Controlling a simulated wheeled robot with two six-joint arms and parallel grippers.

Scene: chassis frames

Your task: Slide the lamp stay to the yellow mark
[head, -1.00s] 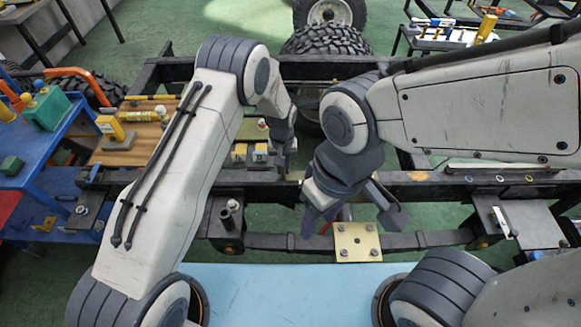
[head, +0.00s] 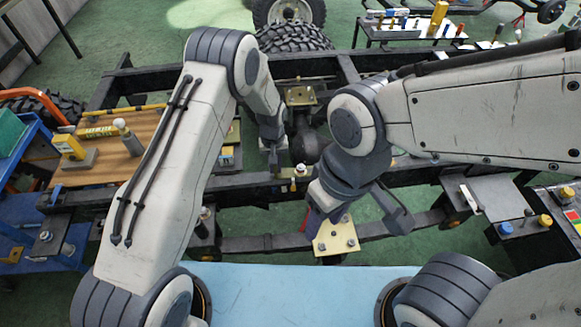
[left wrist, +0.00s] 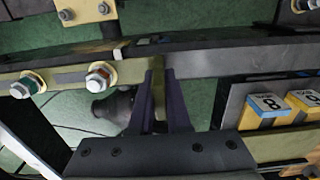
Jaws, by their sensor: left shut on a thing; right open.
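My left gripper (head: 275,165) is at the chassis's near dark rail in the head view. In the left wrist view its two dark fingers (left wrist: 160,100) are shut on an olive-yellow upright strip, seemingly the lamp stay (left wrist: 158,88). Its ends are hidden by the rail and the gripper. A pale tab (left wrist: 120,51) sits on the rail just left of the strip; I cannot tell whether it is the yellow mark. My right gripper (head: 355,217) is open and empty, its fingers apart above a bolted brass plate (head: 337,238).
A brass bar with two bolts (left wrist: 98,76) lies left of the fingers; blocks marked 8 (left wrist: 267,106) lie right. A wooden board (head: 135,150) with a yellow device (head: 70,147) is at left. A blue surface (head: 290,290) fills the front.

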